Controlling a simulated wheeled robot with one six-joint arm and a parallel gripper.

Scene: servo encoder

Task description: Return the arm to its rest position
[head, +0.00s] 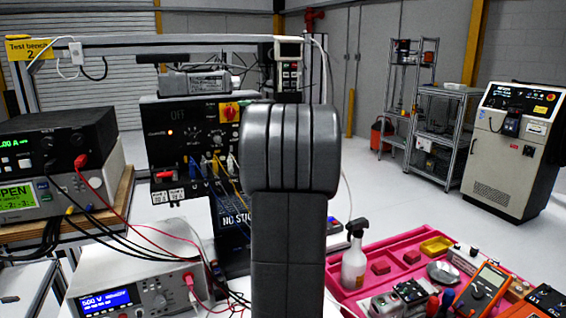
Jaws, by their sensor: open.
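My arm (288,165) rises through the middle of the head view. A dark grey link stands upright from the bottom edge and ends in a wide, rounded joint at the top. My gripper is not seen in this view, and no fingers show around the joint. The arm hides part of the test bench and the panel behind it.
Left, stacked instruments (50,165) and a white power supply (135,285) trail cables. Behind my arm stands a black control panel (170,125). Right, a pink tray (400,245), spray bottle (354,265) and orange multimeter (485,287) crowd the surface. Open floor lies beyond, before shelves (440,135) and a cabinet (510,150).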

